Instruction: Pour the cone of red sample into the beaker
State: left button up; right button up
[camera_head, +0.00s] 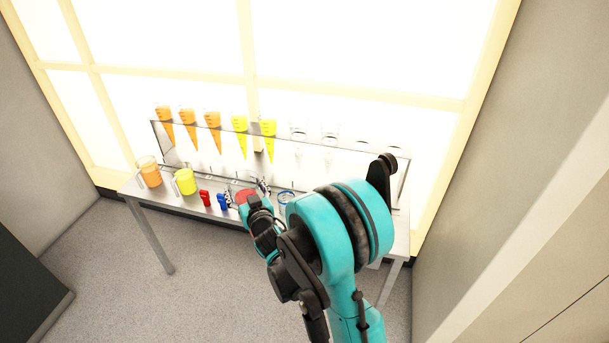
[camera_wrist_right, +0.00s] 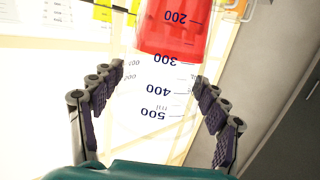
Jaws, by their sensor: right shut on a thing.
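My right gripper (camera_head: 256,195) is shut on a clear cone with red sample. In the head view the red sample (camera_head: 244,196) shows at the gripper, above the front part of the table. In the right wrist view the clear cone (camera_wrist_right: 160,95) lies between the fingers (camera_wrist_right: 158,78), with marks from 200 to 500; the red fills the part away from the palm, up to about 300. A clear beaker with a blue rim (camera_head: 286,196) stands on the table, just right of the gripper. My arm partly hides it. My left gripper is not in view.
A clear rack (camera_head: 160,143) holds orange cones (camera_head: 187,118), yellow cones (camera_head: 240,125) and empty clear ones (camera_head: 299,130). On the table (camera_head: 132,188) stand an orange jug (camera_head: 148,171), a yellow jug (camera_head: 185,182) and small red (camera_head: 205,198) and blue (camera_head: 222,202) items. My arm covers the right front.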

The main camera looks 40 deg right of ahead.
jog(key=d+f, duration=0.1)
jog(key=w+d+f+m+h, duration=0.1)
jog(key=shift+d+b, duration=0.35)
jog(key=shift+d, duration=0.05)
pick_arm(q)
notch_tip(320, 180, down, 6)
jog(key=b, duration=0.5)
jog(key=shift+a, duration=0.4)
pick_arm(e)
jog(key=s+d+f+m+g+h, duration=0.1)
jog(key=d+m+g+h, duration=0.1)
jog(key=d, duration=1)
jog(key=s+d+f+m+g+h, duration=0.1)
jog(key=d+m+h, duration=0.4)
jog(key=d, duration=0.8)
jog(key=shift+f+g+h, duration=0.7)
jog(key=shift+g+h, duration=0.2)
jog(key=shift+g, duration=0.2)
jog(key=shift+s, duration=0.1)
